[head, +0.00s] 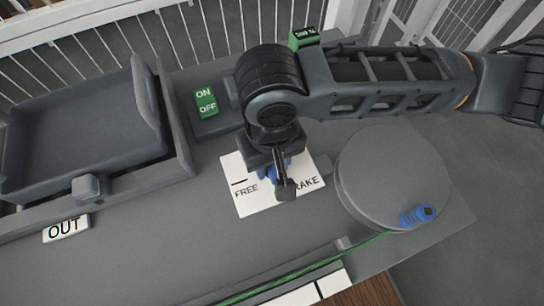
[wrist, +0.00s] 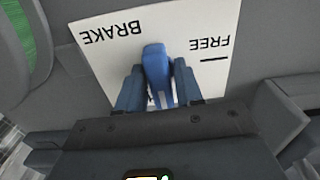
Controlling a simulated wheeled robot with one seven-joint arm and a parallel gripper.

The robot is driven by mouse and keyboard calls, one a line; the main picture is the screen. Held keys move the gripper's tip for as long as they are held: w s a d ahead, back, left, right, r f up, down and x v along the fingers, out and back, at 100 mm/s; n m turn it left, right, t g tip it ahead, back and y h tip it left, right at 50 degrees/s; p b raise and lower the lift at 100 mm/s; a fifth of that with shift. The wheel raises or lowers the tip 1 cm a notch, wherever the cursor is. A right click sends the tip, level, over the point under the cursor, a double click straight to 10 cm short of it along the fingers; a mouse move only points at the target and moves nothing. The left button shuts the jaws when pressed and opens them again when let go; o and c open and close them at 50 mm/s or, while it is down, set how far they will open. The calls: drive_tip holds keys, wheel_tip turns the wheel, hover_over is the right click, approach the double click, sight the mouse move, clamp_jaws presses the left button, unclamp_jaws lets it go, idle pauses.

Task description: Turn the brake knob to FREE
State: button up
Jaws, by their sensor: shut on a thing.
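The blue brake knob (wrist: 156,65) stands on a white plate (wrist: 185,22) lettered BRAKE and FREE. In the wrist view its blue end points between the two words, with a short black line beside FREE. My gripper (wrist: 158,82) is shut on the knob, one finger on each side of it. In the head view my gripper (head: 283,186) is over the middle of the white plate (head: 252,207) and partly covers the word BRAKE. Only a little blue of the knob shows there; the rest is hidden by my gripper.
A round grey drum (head: 385,168) with a blue piece (head: 417,214) and a green cord stands at the right. A green ON/OFF switch (head: 206,102) sits behind the plate. A grey tray (head: 85,130) is at the left, above an OUT label (head: 66,229).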

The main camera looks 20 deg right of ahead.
drive_tip(key=shift+r+n+p, duration=0.1)
drive_tip(key=shift+n+p, duration=1.2)
drive_tip(key=shift+p, duration=0.2)
drive_tip(key=shift+n+p, duration=0.4)
drive_tip(key=shift+n, duration=1.4)
drive_tip(key=shift+n, duration=0.8)
drive_tip(key=n, duration=0.4)
drive_tip(key=shift+n, duration=0.4)
